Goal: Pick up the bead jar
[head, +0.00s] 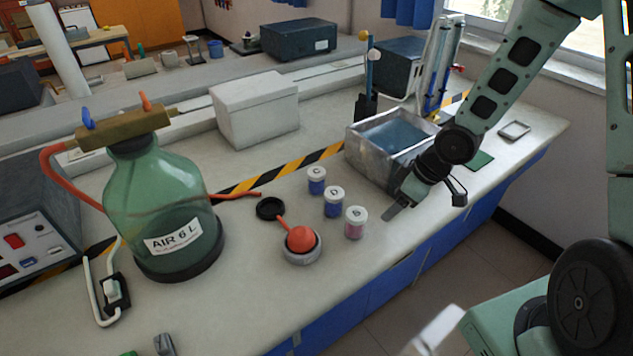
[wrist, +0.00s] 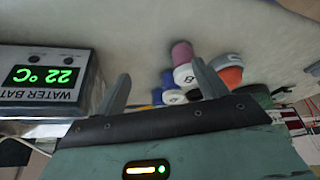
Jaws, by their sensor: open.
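Three small clear jars with white lids stand in a row on the bench. Two hold blue contents, the far jar (head: 316,187) and the middle jar (head: 333,209); the nearest jar (head: 355,229) holds pink contents. Which one is the bead jar I cannot tell; the lid marks are too small to read. My gripper (head: 396,207) is open and empty, low over the bench to the right of the jars. In the wrist view the pink jar (wrist: 181,53) shows just left of the right finger of my gripper (wrist: 160,72); the blue jars are partly hidden.
A metal water bath (head: 367,160) stands behind my gripper; its display (wrist: 42,76) reads 22 °C. An orange bulb (head: 301,239) in a grey ring sits left of the pink jar. A large green bottle (head: 160,205) stands farther left. The bench's front edge is close to the jars.

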